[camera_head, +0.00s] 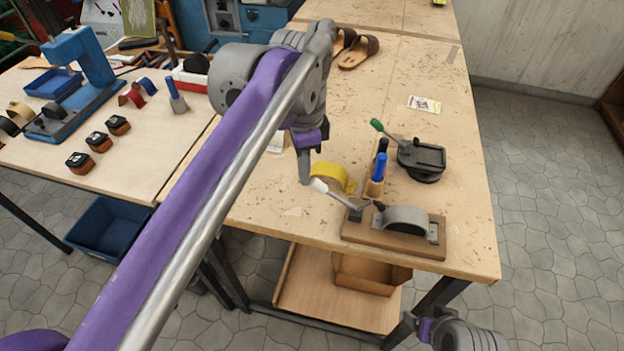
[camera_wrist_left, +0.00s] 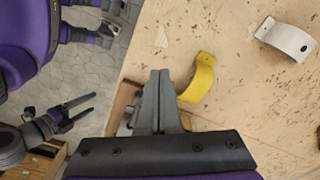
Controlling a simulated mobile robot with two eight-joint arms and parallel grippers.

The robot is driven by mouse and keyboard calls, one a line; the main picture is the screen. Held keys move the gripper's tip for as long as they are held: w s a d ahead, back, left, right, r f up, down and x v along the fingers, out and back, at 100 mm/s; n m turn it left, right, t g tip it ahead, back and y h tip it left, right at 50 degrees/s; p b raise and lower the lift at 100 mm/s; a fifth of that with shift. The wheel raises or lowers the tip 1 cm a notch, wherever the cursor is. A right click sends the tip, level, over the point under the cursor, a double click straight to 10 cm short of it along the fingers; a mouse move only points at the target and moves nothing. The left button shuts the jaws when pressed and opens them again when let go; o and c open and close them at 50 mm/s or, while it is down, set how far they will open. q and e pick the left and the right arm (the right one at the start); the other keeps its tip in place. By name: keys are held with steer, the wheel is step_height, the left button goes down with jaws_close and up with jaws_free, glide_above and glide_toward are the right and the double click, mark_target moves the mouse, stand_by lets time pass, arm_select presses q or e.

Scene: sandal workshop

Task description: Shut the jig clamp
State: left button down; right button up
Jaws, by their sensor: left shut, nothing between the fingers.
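The jig is a wooden block (camera_head: 395,240) near the table's front right corner, with a grey curved strap (camera_head: 406,218) on it. Its clamp has a metal lever (camera_head: 340,198) with a white knob (camera_head: 319,186); the lever slants up and left, out past the block's left end. My left gripper (camera_head: 305,179) is shut and empty, pointing down just left of the knob; I cannot tell whether they touch. In the left wrist view, its closed fingers (camera_wrist_left: 158,85) hide most of the jig. My right gripper (camera_head: 416,325) is low, off the table's front; its fingers stand apart in the wrist view (camera_wrist_left: 78,112).
A yellow strap (camera_head: 333,175) lies close behind the knob. Sandals (camera_head: 358,52) lie at the back. The table's right side is mostly clear.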

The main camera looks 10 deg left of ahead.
arm_select(q)
steer(key=shift+f+b, duration=0.8)
steer(key=shift+f, duration=1)
arm_select(e)
steer(key=shift+s+f, duration=0.15)
steer(key=shift+f, duration=0.8)
arm_select(q)
steer(key=shift+r, duration=0.1)
